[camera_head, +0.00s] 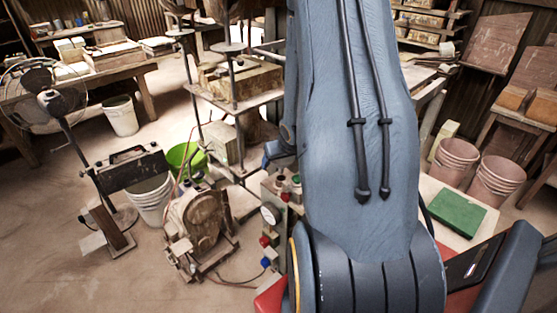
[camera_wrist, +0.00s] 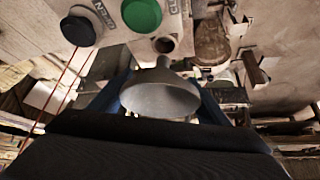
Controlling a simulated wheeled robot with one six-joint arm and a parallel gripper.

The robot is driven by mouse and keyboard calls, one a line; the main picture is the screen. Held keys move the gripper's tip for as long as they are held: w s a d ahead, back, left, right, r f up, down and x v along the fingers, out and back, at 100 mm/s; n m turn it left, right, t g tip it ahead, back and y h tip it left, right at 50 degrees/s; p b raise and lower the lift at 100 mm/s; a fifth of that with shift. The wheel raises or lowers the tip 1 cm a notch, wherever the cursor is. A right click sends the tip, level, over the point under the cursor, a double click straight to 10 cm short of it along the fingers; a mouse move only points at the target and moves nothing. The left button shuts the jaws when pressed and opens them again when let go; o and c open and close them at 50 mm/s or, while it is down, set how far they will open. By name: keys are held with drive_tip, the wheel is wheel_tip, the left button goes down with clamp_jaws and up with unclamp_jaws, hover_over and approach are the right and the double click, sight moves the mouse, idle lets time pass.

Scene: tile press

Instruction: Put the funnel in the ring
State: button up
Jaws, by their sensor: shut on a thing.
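A grey metal funnel (camera_wrist: 160,95) is between the two dark blue fingers of my gripper (camera_wrist: 160,100) in the wrist view. My gripper is shut on it. Its wide mouth faces the wrist camera and its narrow neck points away, toward a panel. The neck's tip and that opening look close or overlapping in the picture; the gap cannot be judged.
Beside the opening are a green button (camera_wrist: 141,14) and a black knob (camera_wrist: 80,27) on the panel. In the head view a machine with a gauge (camera_head: 270,214) stands left of my arm. Pink buckets (camera_head: 456,160) and a green board (camera_head: 457,213) are at right.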

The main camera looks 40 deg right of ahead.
drive_tip(key=shift+f+b, duration=1.25)
drive_tip(key=shift+f, duration=0.75)
drive_tip(key=o, duration=1.1)
drive_tip(key=shift+v, duration=3.95)
